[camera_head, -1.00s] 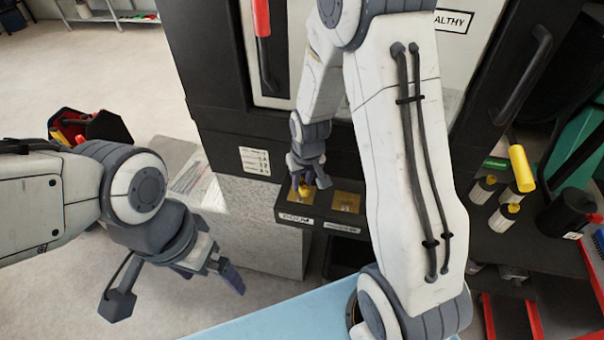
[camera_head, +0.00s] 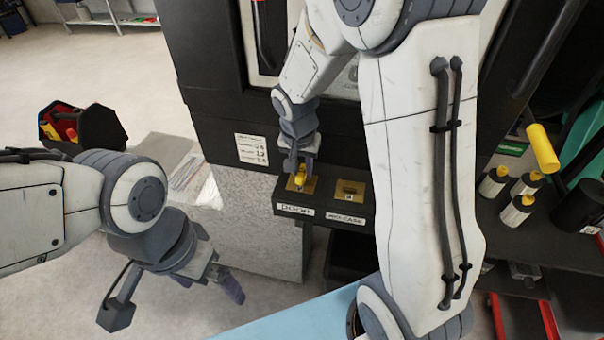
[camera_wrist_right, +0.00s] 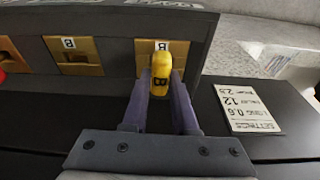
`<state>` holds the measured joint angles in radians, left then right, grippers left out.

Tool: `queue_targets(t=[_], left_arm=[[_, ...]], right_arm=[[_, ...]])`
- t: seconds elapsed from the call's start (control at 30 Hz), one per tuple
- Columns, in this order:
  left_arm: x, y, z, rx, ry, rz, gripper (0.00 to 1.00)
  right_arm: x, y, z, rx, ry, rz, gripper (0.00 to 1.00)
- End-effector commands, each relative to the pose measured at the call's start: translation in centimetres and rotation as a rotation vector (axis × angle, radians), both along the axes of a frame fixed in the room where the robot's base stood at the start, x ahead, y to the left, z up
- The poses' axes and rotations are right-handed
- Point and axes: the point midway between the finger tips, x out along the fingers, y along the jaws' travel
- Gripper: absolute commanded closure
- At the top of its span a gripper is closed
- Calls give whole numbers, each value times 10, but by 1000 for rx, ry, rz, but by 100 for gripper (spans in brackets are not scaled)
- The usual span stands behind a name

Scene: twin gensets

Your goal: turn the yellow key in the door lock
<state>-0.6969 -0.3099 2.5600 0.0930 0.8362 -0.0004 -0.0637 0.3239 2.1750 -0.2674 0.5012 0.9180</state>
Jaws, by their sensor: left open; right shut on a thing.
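The yellow key (camera_head: 300,176) stands at a brass lock plate (camera_head: 309,186) on the black lock box (camera_head: 330,207), above a label that seems to read DOOR. My right gripper (camera_head: 298,165) is shut on the key. In the right wrist view the key (camera_wrist_right: 161,72), marked B, sits between the two fingers of the right gripper (camera_wrist_right: 160,95), in front of a brass plate (camera_wrist_right: 150,46) also marked B. How deep the key sits in the slot is hidden. My left gripper (camera_head: 228,282) is open and empty, low at the left, away from the box.
A second brass plate (camera_head: 349,191) sits to the right on the box. A printed sheet (camera_head: 251,149) is on the dark cabinet. A toolbox (camera_head: 85,128) stands on the floor at left. Yellow-capped bottles (camera_head: 493,181) stand on the right. A light blue surface (camera_head: 290,318) is in front.

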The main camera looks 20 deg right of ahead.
Motion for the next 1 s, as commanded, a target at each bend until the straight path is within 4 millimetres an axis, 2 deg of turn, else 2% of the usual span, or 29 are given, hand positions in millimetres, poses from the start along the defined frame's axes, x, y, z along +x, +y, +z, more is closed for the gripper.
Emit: queue_targets(t=[0.27, 0.3, 0.37, 0.4, 0.77, 1.0], left_arm=[[0, 0, 0, 0, 0, 0, 0], [0, 0, 0, 0, 0, 0, 0], [0, 0, 0, 0, 0, 0, 0], [0, 0, 0, 0, 0, 0, 0], [0, 0, 3, 0, 0, 0, 0], [0, 0, 21, 0, 0, 0, 0]], right_arm=[[-1, 0, -1, 1, 3, -3, 100], [-1, 0, -1, 1, 3, -3, 70], [-1, 0, -1, 1, 3, -2, 47], [-1, 0, -1, 1, 3, -2, 38], [-1, 0, 3, 1, 2, -2, 38], [0, 0, 25, 0, 1, -1, 38]])
